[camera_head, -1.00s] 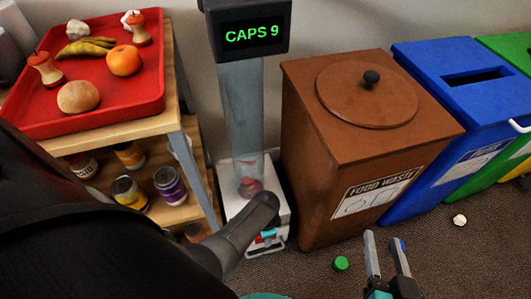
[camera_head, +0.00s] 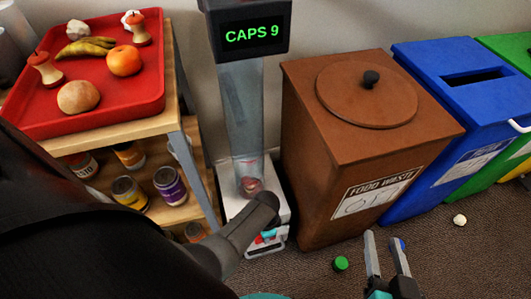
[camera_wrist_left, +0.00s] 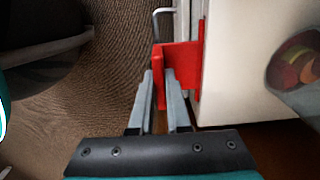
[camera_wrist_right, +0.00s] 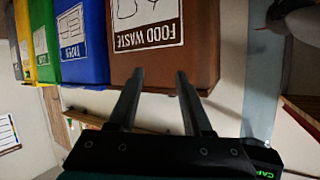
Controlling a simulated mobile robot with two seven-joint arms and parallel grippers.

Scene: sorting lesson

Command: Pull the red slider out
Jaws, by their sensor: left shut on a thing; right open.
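The red slider (camera_wrist_left: 181,65) shows in the left wrist view, sticking out from the side of the white base (camera_wrist_left: 245,60). My left gripper (camera_wrist_left: 159,76) is shut on the slider's upright red tab. In the head view, the white dispenser base (camera_head: 279,205) stands under a clear tube (camera_head: 243,110) with reddish caps at its bottom. My left arm hides most of the slider and gripper there. My right gripper (camera_head: 386,238) is open and empty above the carpet, right of the dispenser; its fingers also show in the right wrist view (camera_wrist_right: 158,75).
A brown food waste bin (camera_head: 310,150) stands close right of the dispenser, with a blue bin (camera_head: 420,100) beyond. A wooden shelf with jars and a red tray (camera_head: 105,105) is at left.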

